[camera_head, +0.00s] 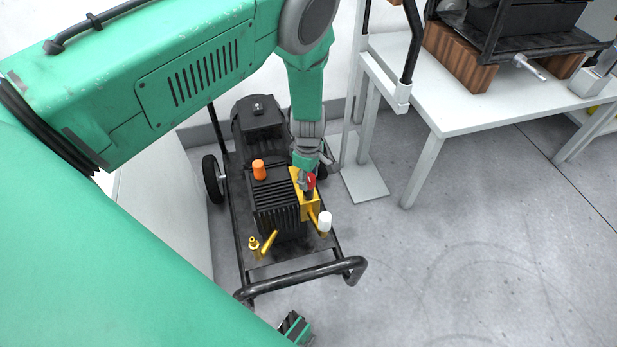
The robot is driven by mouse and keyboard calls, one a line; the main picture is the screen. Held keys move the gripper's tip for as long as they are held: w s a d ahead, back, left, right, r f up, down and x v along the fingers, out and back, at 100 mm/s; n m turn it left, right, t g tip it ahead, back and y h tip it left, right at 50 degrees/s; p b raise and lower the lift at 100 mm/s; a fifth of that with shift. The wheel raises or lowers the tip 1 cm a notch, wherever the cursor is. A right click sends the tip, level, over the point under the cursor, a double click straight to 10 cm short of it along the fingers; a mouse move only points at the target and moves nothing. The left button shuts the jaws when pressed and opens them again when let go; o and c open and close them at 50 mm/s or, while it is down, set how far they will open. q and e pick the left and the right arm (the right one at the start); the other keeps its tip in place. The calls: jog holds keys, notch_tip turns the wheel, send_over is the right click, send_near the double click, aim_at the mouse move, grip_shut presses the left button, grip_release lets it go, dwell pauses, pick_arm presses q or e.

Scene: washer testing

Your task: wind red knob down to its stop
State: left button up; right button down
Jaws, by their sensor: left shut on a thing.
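The red knob (311,181) is a small round part on the yellow-brass pump block (309,207) of a black wheeled pressure washer. My left gripper (307,174) reaches down onto the knob from above and is shut on it. The fingers hide part of the knob, so its height above its seat cannot be told.
The washer has an orange cap (259,169), a white-ended part (325,222), brass fittings (254,245) and a black push handle (310,270). A white table (470,105) with a machine on wooden blocks (455,55) stands at right. Floor at lower right is clear.

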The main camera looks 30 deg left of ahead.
aim_at(309, 177)
pick_arm(q)
jog(key=shift+d, duration=0.1)
dwell(0.4)
jog(key=o, duration=1.1)
jog(key=shift+w, duration=0.1)
jog(key=shift+o, duration=0.2)
jog(key=shift+r, duration=0.1)
notch_tip(309, 177, up, 12)
jog(key=shift+f, duration=0.2)
